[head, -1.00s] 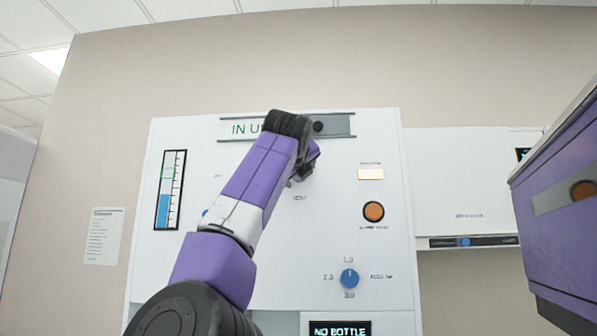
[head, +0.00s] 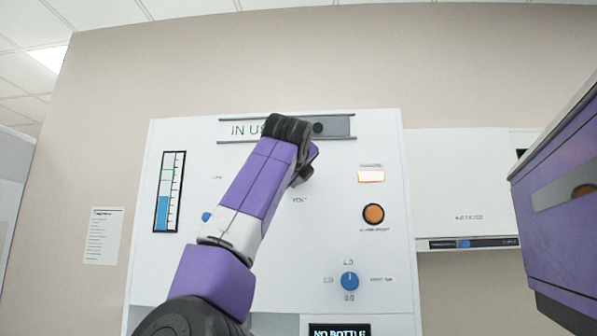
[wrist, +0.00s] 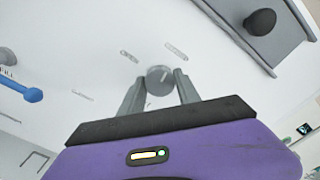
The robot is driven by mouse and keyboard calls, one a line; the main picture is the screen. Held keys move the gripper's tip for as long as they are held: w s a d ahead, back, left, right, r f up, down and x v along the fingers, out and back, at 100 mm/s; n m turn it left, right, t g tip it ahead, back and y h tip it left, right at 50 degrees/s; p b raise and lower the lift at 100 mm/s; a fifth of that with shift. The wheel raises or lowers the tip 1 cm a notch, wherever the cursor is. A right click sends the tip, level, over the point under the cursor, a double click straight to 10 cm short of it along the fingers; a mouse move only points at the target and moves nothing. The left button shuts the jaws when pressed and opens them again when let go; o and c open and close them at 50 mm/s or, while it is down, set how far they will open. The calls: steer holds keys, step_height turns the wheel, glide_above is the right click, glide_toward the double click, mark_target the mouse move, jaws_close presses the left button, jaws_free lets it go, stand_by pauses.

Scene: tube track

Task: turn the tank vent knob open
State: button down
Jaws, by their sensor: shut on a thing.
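The vent knob (wrist: 160,78) is a small round grey knob on the white panel, seen in the wrist view. My gripper (wrist: 157,81) has one finger on each side of it and is shut on it. A small label (wrist: 129,56) beside the knob appears to read OPEN, and a second label (wrist: 176,51) near it is too blurred to read. In the head view my arm (head: 255,185) reaches up to the panel and hides the knob and the fingertips.
The white panel (head: 330,240) carries a blue level gauge (head: 169,192), an orange button (head: 373,214), a lit lamp (head: 371,176), a blue dial (head: 349,281) and a sliding IN USE sign (head: 242,129). In the wrist view a blue lever (wrist: 22,89) and the sign's black knob (wrist: 260,22) are nearby.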

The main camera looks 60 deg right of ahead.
steer(key=shift+f+n+p, duration=0.1)
steer(key=shift+n+p, duration=3.15)
steer(key=shift+n, duration=4.95)
steer(key=c, duration=0.9)
jaws_free()
steer(key=shift+o, duration=0.2)
steer(key=b+v, duration=0.3)
steer(key=v, duration=0.5)
